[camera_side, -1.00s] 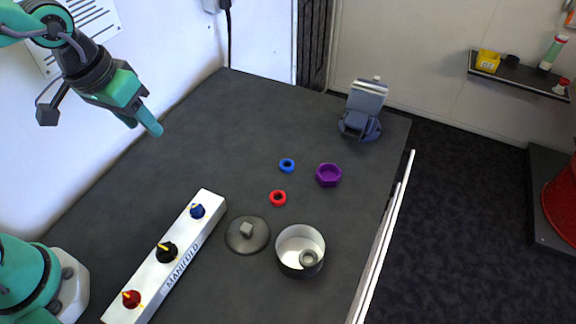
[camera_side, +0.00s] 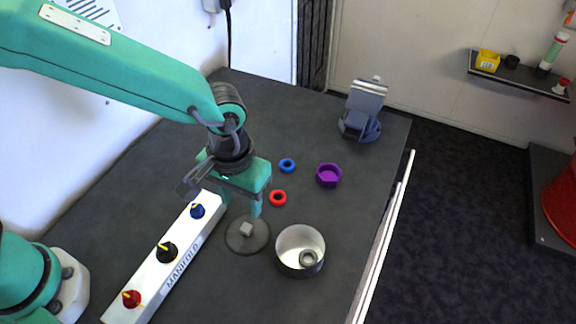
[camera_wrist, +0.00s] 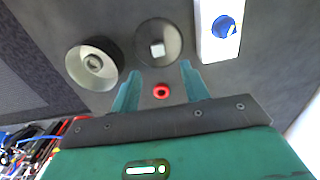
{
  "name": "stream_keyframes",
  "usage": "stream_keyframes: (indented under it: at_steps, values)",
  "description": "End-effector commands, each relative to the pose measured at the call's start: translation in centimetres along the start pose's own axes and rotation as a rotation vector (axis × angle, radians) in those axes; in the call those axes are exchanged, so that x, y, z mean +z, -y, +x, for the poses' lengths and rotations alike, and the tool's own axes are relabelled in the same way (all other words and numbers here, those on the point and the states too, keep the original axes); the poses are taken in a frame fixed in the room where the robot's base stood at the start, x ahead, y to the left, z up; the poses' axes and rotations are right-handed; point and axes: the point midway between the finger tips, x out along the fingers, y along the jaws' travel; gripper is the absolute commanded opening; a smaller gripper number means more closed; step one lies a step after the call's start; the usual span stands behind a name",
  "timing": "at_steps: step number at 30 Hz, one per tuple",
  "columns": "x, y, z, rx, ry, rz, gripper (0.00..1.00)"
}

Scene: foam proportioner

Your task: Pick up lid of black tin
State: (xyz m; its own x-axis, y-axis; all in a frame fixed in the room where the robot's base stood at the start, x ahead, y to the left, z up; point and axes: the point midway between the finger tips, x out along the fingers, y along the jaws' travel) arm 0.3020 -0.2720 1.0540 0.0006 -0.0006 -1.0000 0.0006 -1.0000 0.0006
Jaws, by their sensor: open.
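The lid (camera_side: 238,243) is a dark grey disc with a pale square knob (camera_side: 246,229), lying flat on the bench. In the wrist view the lid (camera_wrist: 172,33) lies beyond my fingertips. The open tin (camera_side: 291,269), dark outside and pale inside, stands to its right with a small grey ring-shaped part (camera_side: 308,257) in it; the tin also shows in the wrist view (camera_wrist: 112,48). My gripper (camera_side: 243,206) points down above the bench, on the far side of the lid. Its two fingers (camera_wrist: 160,78) are spread, with nothing between them at the tips.
A white manifold (camera_side: 181,268) with blue, black and red knobs lies left of the lid. A red ring (camera_side: 278,191), blue ring (camera_side: 287,159) and purple hexagonal part (camera_side: 328,182) lie beyond. A vise (camera_side: 361,122) stands at the far right. The bench's far middle is clear.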

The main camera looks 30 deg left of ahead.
Motion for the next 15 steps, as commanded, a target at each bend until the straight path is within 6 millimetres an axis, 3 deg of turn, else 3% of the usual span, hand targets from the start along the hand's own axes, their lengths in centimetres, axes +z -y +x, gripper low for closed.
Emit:
stream_keyframes:
  at_steps: [7, 15]
  values:
    - [0.0, -0.1, 0.4, -0.001, 0.002, 0.000, 0.45]
    - [0.1, -0.1, 2.5, -0.002, 0.003, 0.000, 0.45]
